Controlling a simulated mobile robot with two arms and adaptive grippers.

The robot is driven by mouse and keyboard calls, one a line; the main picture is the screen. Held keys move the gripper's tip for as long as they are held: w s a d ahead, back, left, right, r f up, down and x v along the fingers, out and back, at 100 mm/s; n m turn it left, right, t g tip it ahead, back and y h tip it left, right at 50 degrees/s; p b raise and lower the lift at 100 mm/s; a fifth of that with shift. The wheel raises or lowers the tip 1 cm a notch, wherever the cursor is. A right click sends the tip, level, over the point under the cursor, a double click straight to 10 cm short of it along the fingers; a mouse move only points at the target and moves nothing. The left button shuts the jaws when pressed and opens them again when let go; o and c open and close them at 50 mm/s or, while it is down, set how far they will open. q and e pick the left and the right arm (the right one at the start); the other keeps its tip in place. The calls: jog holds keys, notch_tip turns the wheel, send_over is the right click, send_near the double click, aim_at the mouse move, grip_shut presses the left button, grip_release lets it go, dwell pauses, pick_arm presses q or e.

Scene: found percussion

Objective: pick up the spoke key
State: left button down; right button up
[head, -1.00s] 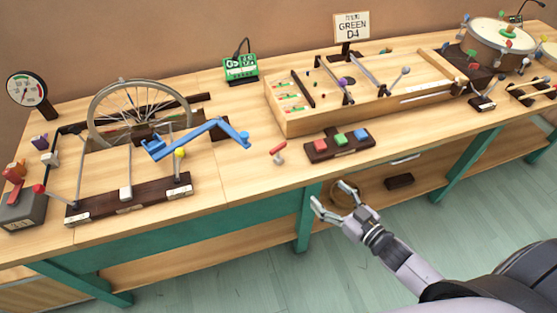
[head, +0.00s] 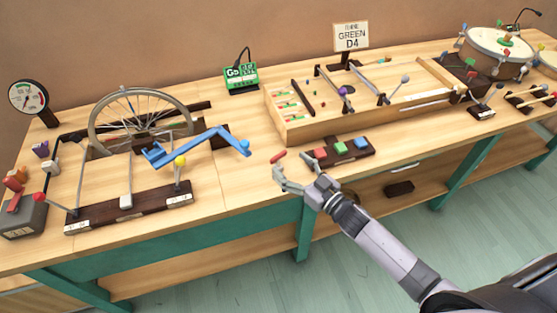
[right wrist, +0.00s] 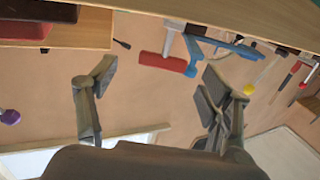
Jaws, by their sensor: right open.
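The spoke key (head: 278,156) is a small tool with a red handle. It lies on the wooden bench near the front edge, left of the block with coloured buttons. My right gripper (head: 294,170) is open and empty at the bench's front edge, just in front of the key, and hides its grey part in the head view. In the right wrist view the key's red handle (right wrist: 163,62) and grey shaft show ahead, between the two spread fingers (right wrist: 160,76) and apart from them. My left gripper is not in view.
A dark block with red, green and blue buttons (head: 344,149) stands close right of the key. A blue crank arm (head: 195,146) reaches toward it from the left. A wooden tray (head: 290,133) stands behind. Bare bench lies between key and crank.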

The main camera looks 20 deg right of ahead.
aim_at(280, 157)
jog(key=x, duration=0.4)
jog(key=shift+w+a+r+p, duration=0.1)
jog(key=shift+a+r+p, duration=0.05)
jog(key=shift+a+p, duration=0.2)
jog(key=shift+w+a, duration=0.15)
jog(key=shift+w, duration=0.35)
jog(key=shift+s, duration=0.1)
jog(key=shift+c, duration=0.5)
jog(key=c, duration=1.3)
